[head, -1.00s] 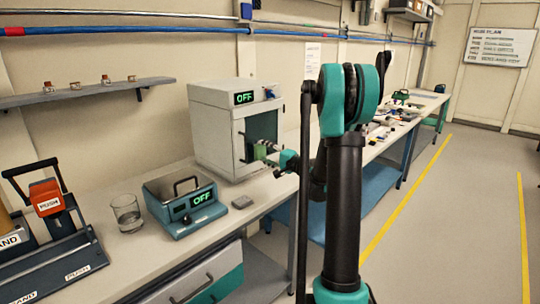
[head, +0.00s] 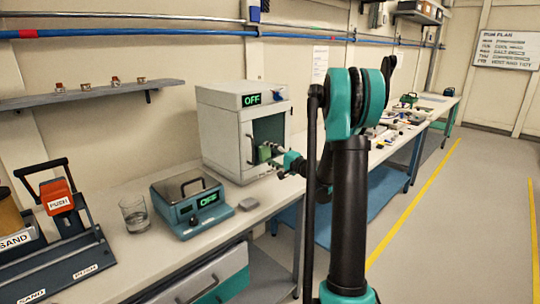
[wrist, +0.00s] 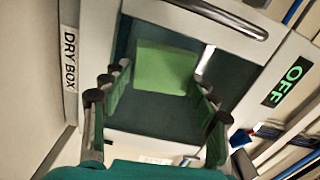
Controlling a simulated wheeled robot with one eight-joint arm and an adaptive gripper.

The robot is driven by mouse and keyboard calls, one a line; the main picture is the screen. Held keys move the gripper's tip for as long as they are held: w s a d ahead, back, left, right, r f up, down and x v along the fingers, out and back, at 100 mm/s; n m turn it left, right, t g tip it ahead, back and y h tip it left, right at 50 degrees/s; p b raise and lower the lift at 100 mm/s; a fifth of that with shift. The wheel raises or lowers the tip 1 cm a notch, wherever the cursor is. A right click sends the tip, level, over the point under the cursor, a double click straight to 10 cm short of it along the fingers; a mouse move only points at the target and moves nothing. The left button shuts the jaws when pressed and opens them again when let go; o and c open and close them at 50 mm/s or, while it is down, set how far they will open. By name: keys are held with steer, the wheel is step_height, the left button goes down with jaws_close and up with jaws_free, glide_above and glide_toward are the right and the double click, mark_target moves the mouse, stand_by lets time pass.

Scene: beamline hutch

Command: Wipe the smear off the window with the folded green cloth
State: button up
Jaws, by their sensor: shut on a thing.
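The window (head: 268,133) is the dark pane in the front door of the white dry box, and it fills the middle of the wrist view (wrist: 150,118). The folded green cloth (wrist: 165,68) is a flat light-green block in front of the pane. It shows small in the head view (head: 265,152), low on the window. My gripper (head: 276,156) is shut on the cloth, with a finger at each side in the wrist view. I cannot tell whether the cloth touches the pane. I cannot make out a smear; the cloth and fingers hide part of the pane.
The dry box (head: 222,135) reads OFF and has a door handle (wrist: 220,16). Floor is clear at right.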

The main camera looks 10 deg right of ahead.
steer(key=shift+x, duration=0.95)
steer(key=shift+d, duration=0.15)
steer(key=w+d, duration=0.2)
steer(key=d, duration=0.1)
steer(key=shift+w, duration=0.2)
stand_by(0.3)
steer(key=shift+s+a, duration=0.55)
steer(key=shift+a, duration=0.35)
steer(key=shift+s+a, duration=0.55)
steer(key=shift+a, duration=0.4)
steer(key=shift+c, duration=1)
steer(key=shift+s, duration=0.15)
steer(key=shift+v, duration=2.95)
